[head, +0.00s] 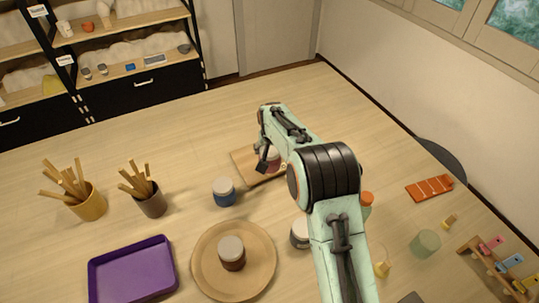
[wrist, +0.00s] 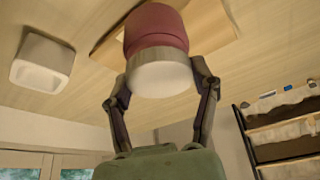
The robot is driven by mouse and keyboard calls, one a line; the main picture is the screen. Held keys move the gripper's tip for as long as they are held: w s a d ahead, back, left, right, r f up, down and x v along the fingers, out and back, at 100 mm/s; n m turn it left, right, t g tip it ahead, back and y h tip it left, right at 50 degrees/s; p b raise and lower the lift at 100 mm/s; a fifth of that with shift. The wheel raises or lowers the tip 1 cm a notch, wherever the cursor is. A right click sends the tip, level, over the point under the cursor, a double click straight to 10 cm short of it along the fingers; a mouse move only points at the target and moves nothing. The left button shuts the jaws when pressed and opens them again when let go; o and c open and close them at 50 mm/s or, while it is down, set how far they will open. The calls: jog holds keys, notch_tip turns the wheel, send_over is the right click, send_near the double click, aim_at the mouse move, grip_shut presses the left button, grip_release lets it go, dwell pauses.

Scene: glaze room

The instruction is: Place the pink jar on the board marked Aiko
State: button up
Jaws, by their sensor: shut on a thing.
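The pink jar (wrist: 155,28) with a white lid is held between the two fingers of my gripper (wrist: 160,72) in the wrist view. In the head view, my gripper (head: 266,164) is at the wooden board, and a bit of the pink jar (head: 273,154) shows beside the fingers. The board (head: 243,166) lies flat on the table, partly hidden by my arm; it also shows behind the jar in the wrist view (wrist: 212,27). I cannot read any name on it. I cannot tell whether the jar touches the board.
A blue jar (head: 223,192) stands just left of the board. A round wooden tray (head: 205,272) bears a dark red jar (head: 231,253). A white-lidded jar (head: 299,233) stands by my arm. Two stick holders (head: 88,203) and a purple tray (head: 132,272) are at left.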

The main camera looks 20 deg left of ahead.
jog(key=shift+w+a+f, duration=0.25)
jog(key=shift+w+f, duration=0.2)
jog(key=shift+f, duration=0.05)
jog(key=shift+w+a+f, duration=0.1)
jog(key=shift+w+f, duration=0.05)
jog(key=shift+f, duration=1.6)
jog(key=shift+f, duration=0.1)
jog(key=o, duration=1.2)
jog(key=shift+o, duration=0.2)
